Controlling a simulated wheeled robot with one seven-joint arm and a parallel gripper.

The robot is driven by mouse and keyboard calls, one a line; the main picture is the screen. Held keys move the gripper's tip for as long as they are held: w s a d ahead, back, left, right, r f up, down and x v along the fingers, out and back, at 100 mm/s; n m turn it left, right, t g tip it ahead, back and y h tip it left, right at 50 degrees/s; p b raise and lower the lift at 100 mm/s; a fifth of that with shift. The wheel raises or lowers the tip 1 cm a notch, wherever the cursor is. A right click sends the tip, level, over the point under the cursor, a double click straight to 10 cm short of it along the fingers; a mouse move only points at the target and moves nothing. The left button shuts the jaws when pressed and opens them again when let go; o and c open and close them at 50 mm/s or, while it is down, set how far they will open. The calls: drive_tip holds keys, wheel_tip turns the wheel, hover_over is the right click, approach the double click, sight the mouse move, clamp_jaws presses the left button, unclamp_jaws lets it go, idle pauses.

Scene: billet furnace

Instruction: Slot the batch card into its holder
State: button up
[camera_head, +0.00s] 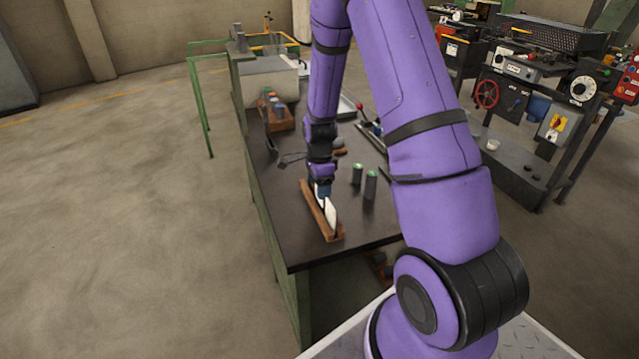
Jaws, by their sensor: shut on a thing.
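The batch card (331,214) is a thin white piece standing on edge under my gripper (323,192). My gripper points down and is shut on the card near its far upper part. The holder (309,199) is a long, narrow brown strip lying on the dark workbench near its front left corner. The card is directly over the holder and lined up along it. I cannot tell whether the card's lower edge sits in the slot or just above it. The fingertips are small here and partly hidden by the wrist.
The dark workbench (290,222) has two dark cylinders with green tops (371,184) close to the right of the holder. A brown rack with several items (276,112) stands farther back. Machines with a red handwheel (486,94) stand at right. The bench's front left is clear.

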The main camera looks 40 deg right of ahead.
drive_tip(key=shift+f, duration=1.2)
idle(0.3)
drive_tip(key=o, duration=0.8)
wheel_tip(320, 180, up, 11)
drive_tip(key=shift+f, duration=0.1)
idle(0.5)
